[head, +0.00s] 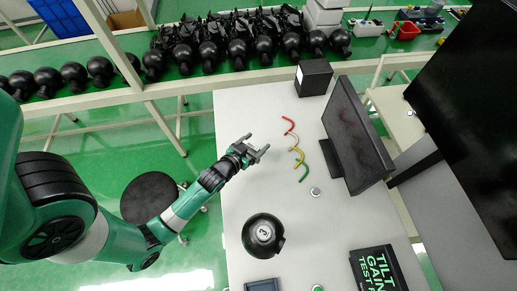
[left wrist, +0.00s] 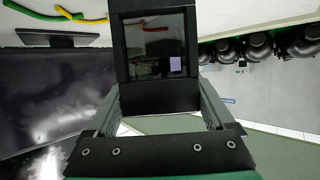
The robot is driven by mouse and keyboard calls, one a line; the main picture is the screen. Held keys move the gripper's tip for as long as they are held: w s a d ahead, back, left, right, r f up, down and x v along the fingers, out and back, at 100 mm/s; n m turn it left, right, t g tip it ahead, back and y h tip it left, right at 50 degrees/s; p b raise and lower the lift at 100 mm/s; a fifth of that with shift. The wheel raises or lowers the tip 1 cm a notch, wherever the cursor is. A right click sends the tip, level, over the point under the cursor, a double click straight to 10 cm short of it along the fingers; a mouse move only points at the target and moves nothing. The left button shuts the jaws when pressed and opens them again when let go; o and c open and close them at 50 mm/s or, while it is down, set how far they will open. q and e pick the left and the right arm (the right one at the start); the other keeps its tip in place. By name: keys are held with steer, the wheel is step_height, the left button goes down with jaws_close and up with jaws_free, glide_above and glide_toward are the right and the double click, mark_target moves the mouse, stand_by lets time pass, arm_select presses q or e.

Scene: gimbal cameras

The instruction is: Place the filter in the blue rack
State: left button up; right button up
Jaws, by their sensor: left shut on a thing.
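My left gripper (head: 258,149) is over the white table, left of the coloured cables. Its fingers look spread in the head view, where nothing clear shows between them. In the left wrist view the gripper (left wrist: 160,118) is shut on the filter (left wrist: 155,96), a black square frame with a dark glassy pane, held upright between the fingers. A dark blue-grey object (head: 262,285) at the bottom edge of the head view is cut off; I cannot tell if it is the blue rack. My right gripper is not in view.
A black ball-shaped gimbal camera (head: 262,236) stands at the table's front. A monitor (head: 357,135), black box (head: 313,78), coloured cables (head: 296,150) and black sign (head: 376,270) are to the right. The white table (head: 240,190) is clear between gripper and camera.

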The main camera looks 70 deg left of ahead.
arm_select(q)
steer(key=shift+w+a+f+b, duration=0.15)
steer(key=shift+w+f+b, duration=0.15)
steer(key=shift+f, duration=0.55)
steer(key=shift+w+a+f+b, duration=0.2)
steer(key=shift+f+b, duration=0.15)
steer(key=shift+f, duration=0.5)
steer(key=shift+w+a+f+b, duration=0.1)
steer(key=shift+w+f+b, duration=0.2)
steer(key=shift+f, duration=0.55)
steer(key=shift+f, duration=0.15)
steer(key=o, duration=1.1)
steer(key=shift+r, duration=0.2)
steer(key=shift+s+d+r, duration=0.15)
steer(key=shift+s+d, duration=0.05)
steer(key=shift+s, duration=0.1)
steer(key=p+v, duration=0.1)
steer(key=v, duration=1)
steer(key=shift+s, duration=0.15)
